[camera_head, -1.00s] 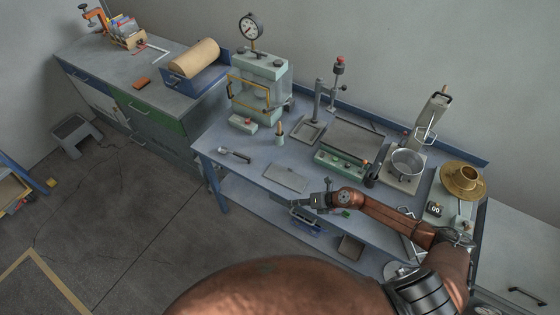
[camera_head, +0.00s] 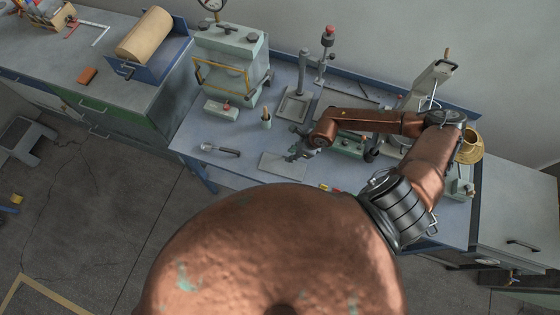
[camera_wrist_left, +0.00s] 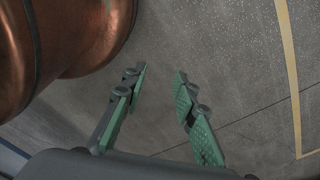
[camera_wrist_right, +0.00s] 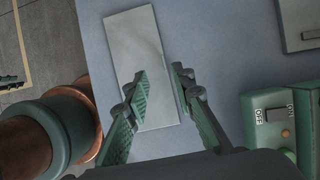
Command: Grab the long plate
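The long plate (camera_head: 282,165) is a flat grey rectangle lying on the blue bench near its front edge. It also shows in the right wrist view (camera_wrist_right: 132,40), running lengthwise away from the camera. My right gripper (camera_head: 292,156) is over the plate's right end, and its two green-padded fingers (camera_wrist_right: 160,72) are apart with nothing between them. Whether the fingertips touch the plate, I cannot tell. My left gripper (camera_wrist_left: 158,75) shows in the left wrist view, open and empty above the floor. It is not visible in the head view.
A tool with a dark handle (camera_head: 220,149) lies left of the plate. Bare bench surrounds the plate's left side.

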